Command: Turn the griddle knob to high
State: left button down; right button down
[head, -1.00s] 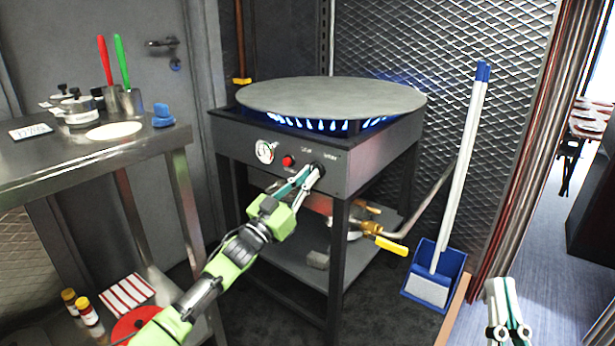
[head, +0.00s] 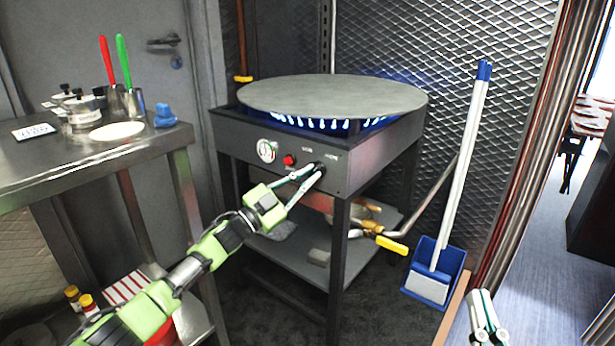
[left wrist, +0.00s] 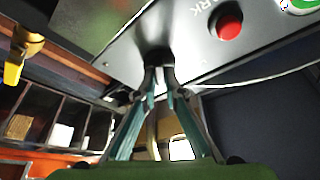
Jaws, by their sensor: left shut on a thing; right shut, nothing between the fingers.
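The griddle (head: 330,97) is a round grey plate on a dark metal stand, with blue flames burning under it. Its front panel (head: 240,144) carries a dial gauge (head: 267,150), a red button (head: 289,160) and a dark knob (head: 319,167) at the right. My left gripper (head: 314,172) is at the panel, shut on the knob. In the left wrist view the fingers (left wrist: 160,75) close on the dark knob (left wrist: 154,54), below the red button (left wrist: 229,25). The knob's pointer is hidden. My right gripper (head: 483,310) is at the lower right, shut and empty, away from the griddle.
A steel table (head: 90,155) with pots, red and green handled tools and a blue item stands at the left. A yellow-handled gas valve (head: 391,244) sticks out at the stand's right. A blue dustpan (head: 433,275) leans by the mesh wall.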

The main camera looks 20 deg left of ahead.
pick_arm(q)
jog(key=c, duration=2.1)
grip_release()
jog(key=shift+c, duration=0.2)
jog(key=v, duration=1.2)
